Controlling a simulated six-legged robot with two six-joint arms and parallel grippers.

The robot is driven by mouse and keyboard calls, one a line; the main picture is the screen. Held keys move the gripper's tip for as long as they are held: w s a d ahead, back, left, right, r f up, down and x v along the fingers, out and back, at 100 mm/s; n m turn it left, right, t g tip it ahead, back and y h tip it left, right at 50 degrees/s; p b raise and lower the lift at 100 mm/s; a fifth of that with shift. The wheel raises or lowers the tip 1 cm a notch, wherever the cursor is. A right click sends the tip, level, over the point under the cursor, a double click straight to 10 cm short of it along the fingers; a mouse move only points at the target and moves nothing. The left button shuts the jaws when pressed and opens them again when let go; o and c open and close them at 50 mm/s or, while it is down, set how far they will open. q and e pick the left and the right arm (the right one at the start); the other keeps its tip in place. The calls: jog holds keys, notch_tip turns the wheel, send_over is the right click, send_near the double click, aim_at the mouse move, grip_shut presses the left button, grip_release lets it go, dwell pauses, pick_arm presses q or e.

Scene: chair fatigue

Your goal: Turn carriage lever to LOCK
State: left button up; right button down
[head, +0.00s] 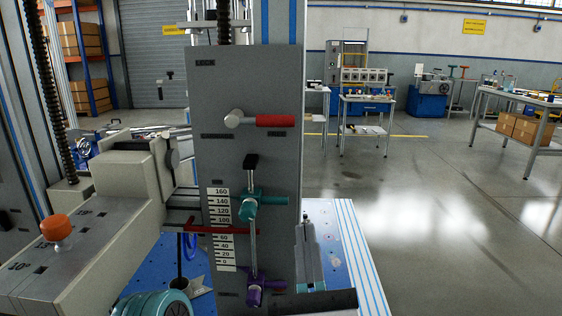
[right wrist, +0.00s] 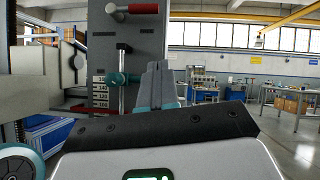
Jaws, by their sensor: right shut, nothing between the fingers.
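The carriage lever (head: 275,121) has a red grip and a pale hub on the upper part of a tall grey carriage plate (head: 245,85). It lies horizontal, with the grip pointing right from the hub. A dark label sits above it on the plate and two flank it below; their words are too small to read surely. The lever also shows at the top edge of the right wrist view (right wrist: 143,8). My right gripper (head: 307,219) is shut and empty, fingers up, beside the plate's lower right edge, below and right of the lever and apart from it. My left gripper is not in view.
Below the lever, a vertical rod carries a teal clamp (head: 262,201) and a purple clamp (head: 256,291) beside a scale (head: 219,230). A red pointer (head: 215,229) crosses the scale. A beige machine arm with an orange knob (head: 56,228) stands left. Floor at right is open.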

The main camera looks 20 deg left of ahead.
aim_at(264, 121)
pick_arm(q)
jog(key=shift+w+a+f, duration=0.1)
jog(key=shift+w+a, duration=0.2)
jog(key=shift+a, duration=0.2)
pick_arm(e)
jog(key=shift+s+a, duration=0.1)
jog(key=shift+a, duration=0.1)
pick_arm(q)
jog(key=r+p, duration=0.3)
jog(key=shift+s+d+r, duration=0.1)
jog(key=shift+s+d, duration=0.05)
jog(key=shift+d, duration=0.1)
pick_arm(e)
jog(key=x, duration=0.4)
jog(key=s+r+x, duration=0.1)
jog(key=x, duration=0.3)
jog(key=r+x, duration=0.1)
jog(key=x, duration=0.3)
jog(key=shift+a+r, duration=0.15)
jog(key=shift+r, duration=0.25)
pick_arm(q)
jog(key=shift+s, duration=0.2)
pick_arm(e)
jog(key=shift+r+n+y, duration=0.15)
jog(key=shift+n+y, duration=0.25)
